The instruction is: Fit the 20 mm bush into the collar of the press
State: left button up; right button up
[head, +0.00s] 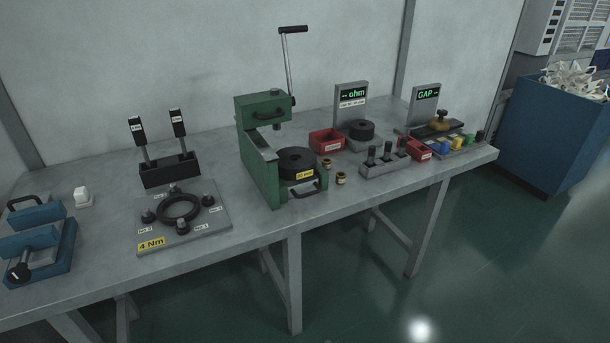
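The green press (262,165) stands at the middle of the grey workbench, its lever (289,60) raised upright. A thick black ring-shaped part (297,158) sits in the press below the ram, with a yellow mm label (303,175) whose digits I cannot read surely. I cannot tell whether the collar's opening is empty. Two small brownish bushes, a farther one (326,164) and a nearer one (341,179), stand on the bench just right of the press. Their labels are too small to read, so I cannot tell which is 20 mm. Neither of my grippers is in view.
Left of the press are a plate with a black ring (178,208) and a black tool stand (170,170). Blue clamps (35,240) stand far left. Red bins (326,141), a plug rack (385,163) and two gauges stand right. The front bench edge is close to the bushes.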

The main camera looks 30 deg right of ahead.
aim_at(268, 168)
jog(key=i+l, duration=0.1)
jog(key=l, duration=0.45)
jog(key=i+l, duration=0.1)
jog(key=l, duration=0.5)
jog(key=i+l, duration=0.1)
jog(key=l, duration=0.45)
jog(key=i+l, duration=0.1)
jog(key=l, duration=0.45)
